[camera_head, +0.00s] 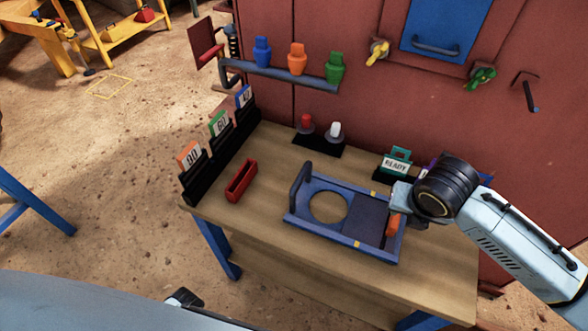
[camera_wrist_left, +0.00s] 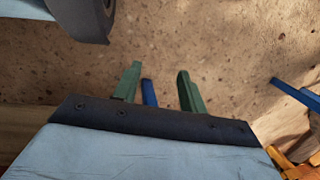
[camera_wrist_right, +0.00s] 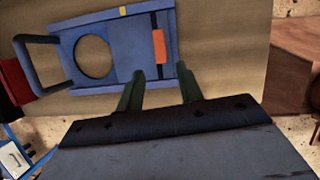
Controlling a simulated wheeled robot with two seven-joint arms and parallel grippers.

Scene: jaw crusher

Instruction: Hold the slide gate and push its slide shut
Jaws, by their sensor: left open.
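The slide gate is a blue frame (camera_head: 292,218) lying on the wooden table, with a loop handle (camera_head: 299,185) at its left end. Its round opening (camera_head: 328,207) is uncovered. The flat slide (camera_head: 364,216) lies right of the opening, with an orange grip (camera_head: 392,226) at its right. In the right wrist view the orange grip (camera_wrist_right: 158,46) is just beyond the fingertips of my right gripper (camera_wrist_right: 160,72), which is open and appears empty. My left gripper (camera_wrist_left: 158,70) is open and empty over the floor, away from the gate.
A red tray (camera_head: 241,181) lies left of the gate. A black rack with numbered cards (camera_head: 219,124) lines the left table edge. Behind stand a red and a white knob (camera_head: 335,131) and a READY sign (camera_head: 396,163). Bare tabletop (camera_head: 270,238) lies in front.

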